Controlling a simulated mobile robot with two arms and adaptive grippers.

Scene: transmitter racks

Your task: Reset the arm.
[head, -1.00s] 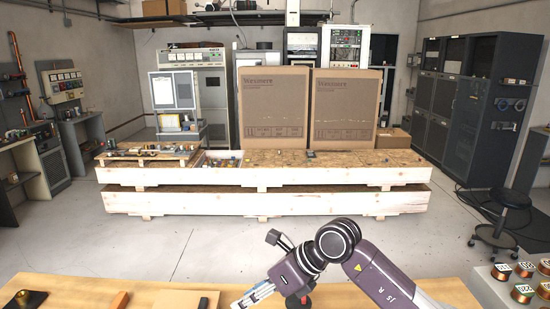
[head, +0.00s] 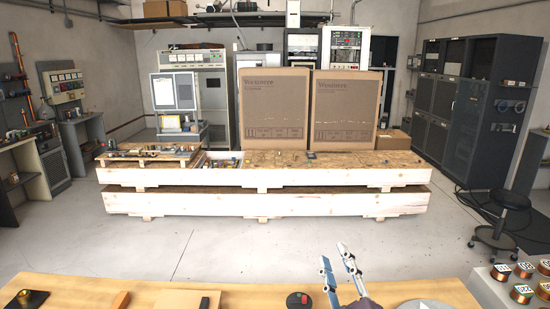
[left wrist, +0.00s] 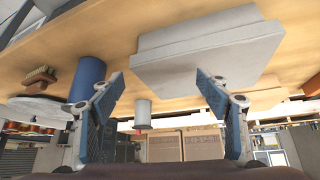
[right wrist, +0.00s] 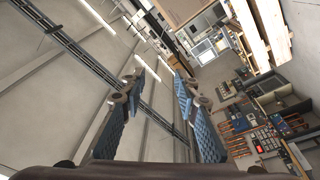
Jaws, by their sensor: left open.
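My right gripper (head: 334,258) rises above the near table in the head view, fingers up, apart and empty. In the right wrist view its two blue-padded fingers (right wrist: 158,80) are apart with nothing between them. My left gripper (left wrist: 158,78) shows only in the left wrist view, open and empty. That view looks tilted over, with a table top above. A pale grey slab-like block (left wrist: 205,50) is behind its right finger and a blue cylinder (left wrist: 88,78) is by its left finger. The left arm is out of the head view.
Copper coils (head: 522,293) stand at the right. A pallet (head: 265,205) with two cartons (head: 275,110) is beyond clear floor.

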